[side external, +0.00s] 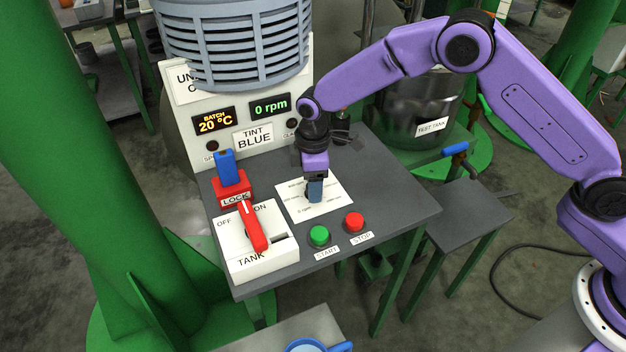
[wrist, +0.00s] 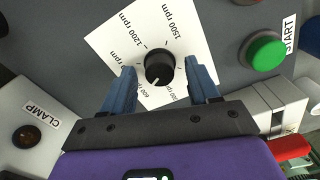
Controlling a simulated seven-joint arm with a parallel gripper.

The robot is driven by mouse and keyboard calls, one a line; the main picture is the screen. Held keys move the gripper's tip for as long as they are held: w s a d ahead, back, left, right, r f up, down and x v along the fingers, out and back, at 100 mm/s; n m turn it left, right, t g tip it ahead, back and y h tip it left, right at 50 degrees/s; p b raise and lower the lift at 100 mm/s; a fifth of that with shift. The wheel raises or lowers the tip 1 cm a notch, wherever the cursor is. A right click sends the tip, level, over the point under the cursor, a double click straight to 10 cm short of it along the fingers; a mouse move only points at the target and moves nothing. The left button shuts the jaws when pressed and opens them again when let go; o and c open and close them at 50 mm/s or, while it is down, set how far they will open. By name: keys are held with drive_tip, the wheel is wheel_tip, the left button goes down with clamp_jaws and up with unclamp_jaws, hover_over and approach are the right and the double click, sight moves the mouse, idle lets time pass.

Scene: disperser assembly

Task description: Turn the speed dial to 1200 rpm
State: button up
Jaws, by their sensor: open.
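The speed dial (wrist: 159,68) is a round black knob on a white scale plate (wrist: 110,38), printed with several rpm marks. The 1200 rpm label (wrist: 153,34) shows above and left of the knob in the wrist view. The knob's pale pointer mark is at its lower left, towards a label that looks like 600 rpm. My gripper (wrist: 161,80) is open, with blue fingers on either side of the knob and gaps visible. In the side view my gripper (side external: 315,192) points down over the plate and hides the knob. The speed display (side external: 270,107) reads 0 rpm.
A green START button (side external: 319,236) and red STOP button (side external: 354,222) sit in front of the plate. A TANK switch box (side external: 275,262) with a red lever and a red LOCK block (side external: 232,190) stand left. The grey tabletop (side external: 395,205) is clear to the right.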

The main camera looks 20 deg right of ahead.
drive_tip(key=shift+c, duration=0.2)
drive_tip(key=c, duration=1)
drive_tip(key=shift+m, duration=0.3)
drive_tip(key=m, duration=0.4)
drive_tip(key=shift+m, duration=0.4)
drive_tip(key=m, duration=1)
drive_tip(key=shift+m, duration=0.4)
drive_tip(key=m, duration=0.5)
